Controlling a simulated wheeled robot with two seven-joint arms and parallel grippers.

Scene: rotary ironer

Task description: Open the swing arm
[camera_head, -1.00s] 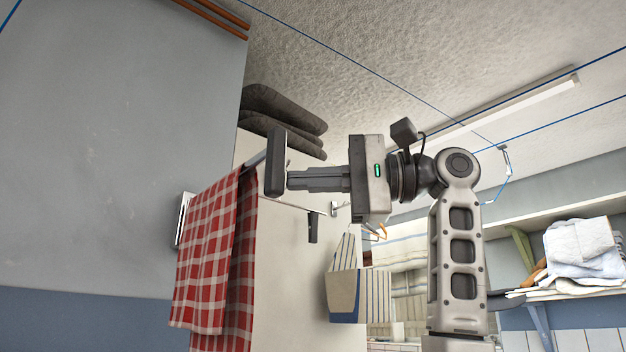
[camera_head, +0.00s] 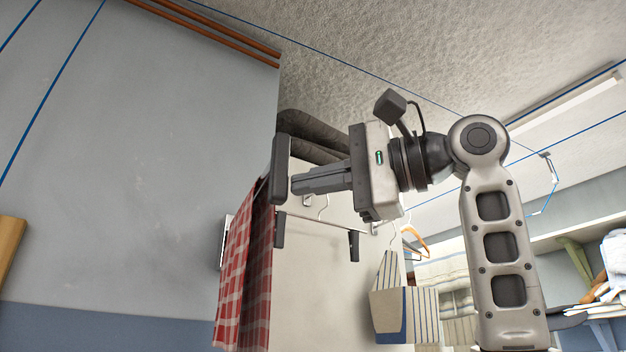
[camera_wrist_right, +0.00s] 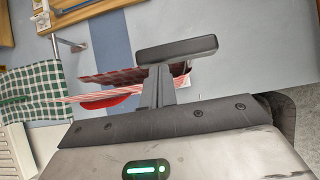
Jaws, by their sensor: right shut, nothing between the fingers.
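The swing arm is a thin rod with a dark upright end block (camera_head: 281,170). A red-and-white checked towel (camera_head: 238,285) hangs from it. My right gripper (camera_head: 297,185) is shut and empty, coming in from the right. Its fingertips are close against the right face of the block; I cannot tell for certain whether they touch. In the right wrist view, the dark block (camera_wrist_right: 178,48) lies across the tips of the fingers, with the towel (camera_wrist_right: 125,75) behind it. Most of the rod is hidden by the towel and the block. My left gripper is not in view.
A grey wall (camera_head: 150,160) stands to the left. A hanger with dark clips (camera_head: 354,246) and a striped cloth bag (camera_head: 400,308) hang behind my right arm. The wrist view shows a green checked cloth (camera_wrist_right: 35,90).

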